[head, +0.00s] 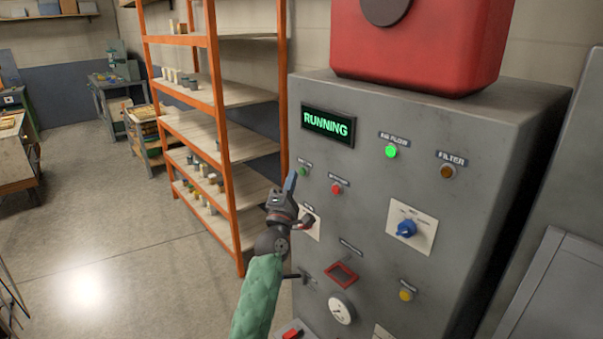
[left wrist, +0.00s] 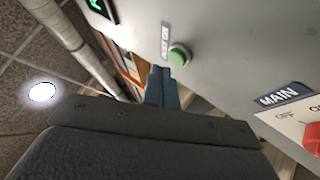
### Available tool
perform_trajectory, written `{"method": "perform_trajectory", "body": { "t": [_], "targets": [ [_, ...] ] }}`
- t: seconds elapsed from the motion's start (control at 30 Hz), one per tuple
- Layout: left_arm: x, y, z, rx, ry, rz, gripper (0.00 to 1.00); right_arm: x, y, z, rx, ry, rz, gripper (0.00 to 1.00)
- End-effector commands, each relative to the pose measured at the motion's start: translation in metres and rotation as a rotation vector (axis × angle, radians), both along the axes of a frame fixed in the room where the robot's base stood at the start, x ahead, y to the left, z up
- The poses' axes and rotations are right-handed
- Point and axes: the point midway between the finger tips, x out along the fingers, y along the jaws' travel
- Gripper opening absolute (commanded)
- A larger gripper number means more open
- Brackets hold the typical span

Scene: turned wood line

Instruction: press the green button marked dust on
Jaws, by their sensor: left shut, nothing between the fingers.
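The green button (head: 304,172) sits at the left edge of the grey panel's front face, left of a red button (head: 336,188). In the left wrist view the green button (left wrist: 179,55) stands out from the panel beside a small label plate. My left gripper (head: 290,180) is shut and empty, its blue fingertips just left of and below the button. In the left wrist view the fingertips (left wrist: 162,85) are close to the button, with a small gap visible. My right gripper is not in view.
The grey cabinet (head: 440,120) has a display (head: 328,125) reading RUNNING, a lit green lamp (head: 391,152), a blue knob (head: 406,228) and a gauge (head: 341,309). A red MAIN switch (left wrist: 312,138) is near my wrist. Orange-framed shelves (head: 213,100) stand left; the floor there is open.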

Motion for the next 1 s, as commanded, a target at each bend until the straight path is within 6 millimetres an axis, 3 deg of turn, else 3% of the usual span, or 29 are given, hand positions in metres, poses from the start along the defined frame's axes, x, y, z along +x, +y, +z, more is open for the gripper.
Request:
{"method": "perform_trajectory", "body": {
  "t": [0.63,1.0],
  "targets": [
    [-0.027,0.038,0.0,0.001,0.001,0.0,0.0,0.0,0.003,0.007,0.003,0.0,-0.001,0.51],
    [-0.029,0.04,0.0,0.0,0.0,0.0,0.0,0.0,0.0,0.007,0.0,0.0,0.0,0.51]
  ]
}}
